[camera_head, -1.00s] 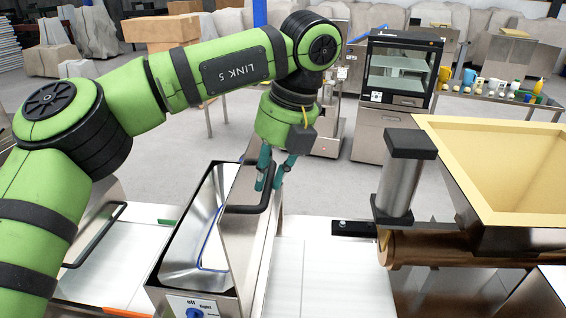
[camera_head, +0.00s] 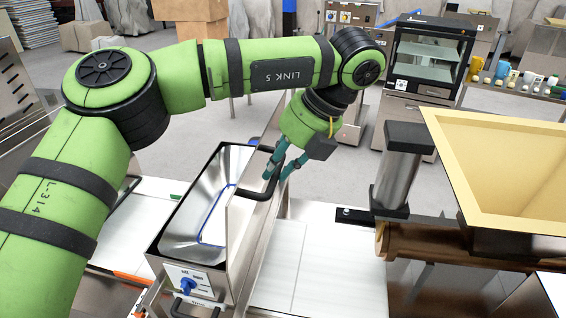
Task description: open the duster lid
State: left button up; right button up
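The duster (camera_head: 160,252) is a metal box with a blue-knobbed front panel, below the centre of the head view. Its lid (camera_head: 240,225) stands raised along the box's right side, so the shiny inside shows. A black bar handle (camera_head: 262,192) is on the lid's outer side. My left gripper (camera_head: 277,178) reaches down from above, its teal fingers parted at the handle's far part. I cannot tell whether they touch the handle. My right gripper is not in view.
A machine with a cream hopper (camera_head: 455,165) and an upright metal cylinder (camera_head: 396,180) stands close on the right. White worktop (camera_head: 330,265) lies clear between it and the duster. A glass-fronted cabinet (camera_head: 428,60) stands behind.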

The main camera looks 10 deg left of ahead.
pick_arm(q)
jog(key=o, duration=0.3)
jog(key=shift+s+a+f, duration=0.1)
jog(key=shift+a+f, duration=0.15)
jog(key=shift+a, duration=0.35)
jog(key=shift+d+r, duration=0.2)
jog(key=v, duration=1.1)
jog(key=shift+r, duration=0.35)
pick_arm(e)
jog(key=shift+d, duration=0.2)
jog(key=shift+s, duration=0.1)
